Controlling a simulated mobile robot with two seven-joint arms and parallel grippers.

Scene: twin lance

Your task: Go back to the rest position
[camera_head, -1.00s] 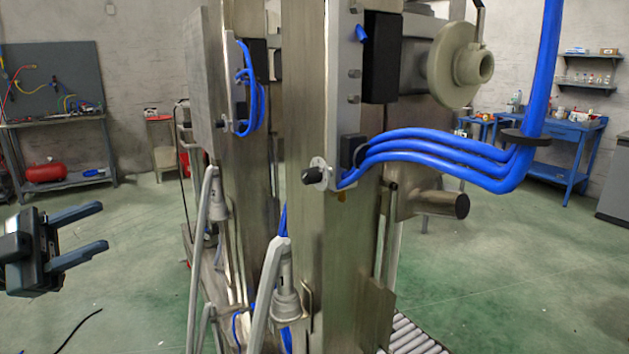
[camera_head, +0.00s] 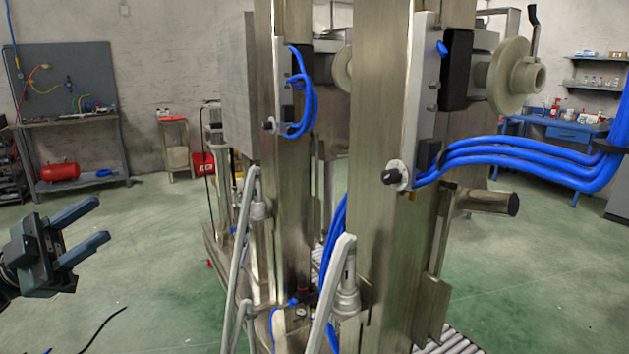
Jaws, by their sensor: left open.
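My left gripper (camera_head: 101,228) is at the left edge of the head view. Its two dark blue-grey fingers point up and to the right and stand apart, with nothing between them. It hangs over open floor, well apart from the tall metal machine. My right gripper does not show.
A tall steel machine (camera_head: 381,200) with blue hoses (camera_head: 520,155) fills the middle and right. A roller conveyor (camera_head: 455,343) shows at its foot. A workbench (camera_head: 75,122) stands at the back left, a blue table (camera_head: 560,130) at the back right.

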